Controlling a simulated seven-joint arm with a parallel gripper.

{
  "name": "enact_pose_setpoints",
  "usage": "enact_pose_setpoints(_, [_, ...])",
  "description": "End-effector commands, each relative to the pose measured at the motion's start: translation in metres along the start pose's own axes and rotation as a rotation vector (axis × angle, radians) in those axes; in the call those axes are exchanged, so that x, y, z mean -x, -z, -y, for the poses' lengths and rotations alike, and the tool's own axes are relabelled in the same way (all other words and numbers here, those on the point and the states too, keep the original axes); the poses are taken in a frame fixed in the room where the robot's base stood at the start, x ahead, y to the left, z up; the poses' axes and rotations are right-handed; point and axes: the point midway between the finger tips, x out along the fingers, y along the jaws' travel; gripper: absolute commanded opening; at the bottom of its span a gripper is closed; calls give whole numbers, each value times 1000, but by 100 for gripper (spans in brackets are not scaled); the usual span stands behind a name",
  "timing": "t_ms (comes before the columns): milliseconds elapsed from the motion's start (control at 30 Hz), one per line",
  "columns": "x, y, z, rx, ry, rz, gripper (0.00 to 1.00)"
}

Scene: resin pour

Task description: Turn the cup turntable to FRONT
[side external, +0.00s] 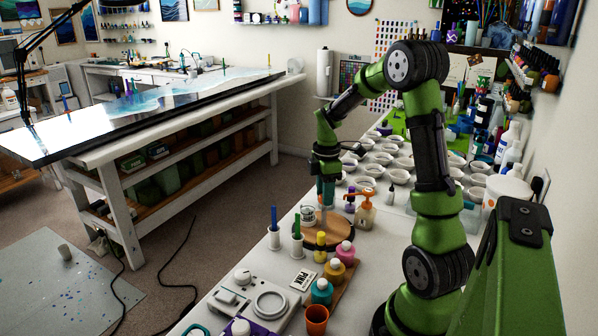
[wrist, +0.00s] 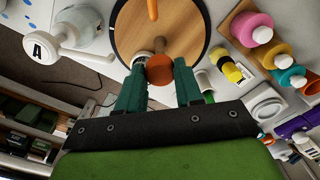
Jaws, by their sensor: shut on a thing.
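The cup turntable is a round wooden disc with a dark rim (side external: 340,236), low in front of my arm; it also shows at the top of the wrist view (wrist: 190,25). A brown-orange wooden knob (wrist: 160,70) stands near its edge. My gripper (wrist: 160,74) is shut on this knob, with a teal finger on each side. In the side view my gripper (side external: 326,205) is down over the disc. A small labelled cup (side external: 308,216) is at the disc's left side. An orange bar (wrist: 152,10) lies on the disc. I cannot read any FRONT mark.
Pink, mustard and teal bottles (side external: 345,252) stand to the right and front. White holders with blue and green sticks (side external: 273,238) stand at the left. An orange pump bottle (side external: 365,210) and several white bowls (side external: 380,158) are behind. A white device (side external: 268,300) lies in front.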

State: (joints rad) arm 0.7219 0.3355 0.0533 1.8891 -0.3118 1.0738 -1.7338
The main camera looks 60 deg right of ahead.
Motion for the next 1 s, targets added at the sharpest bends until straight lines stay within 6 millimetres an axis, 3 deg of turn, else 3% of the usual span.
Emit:
enact_pose_setpoints(33, [2,0,0,-2,-3,-1,40])
enact_pose_setpoints(167, [1,0,0,-1,-2,-1,60])
enact_pose_setpoints(567, [8,0,-1,-1,-4,0,61])
enact_pose_setpoints(767, [45,0,-1,-2,-7,0,61])
enact_pose_setpoints(1000, [105,0,-1,-1,-8,-1,61])
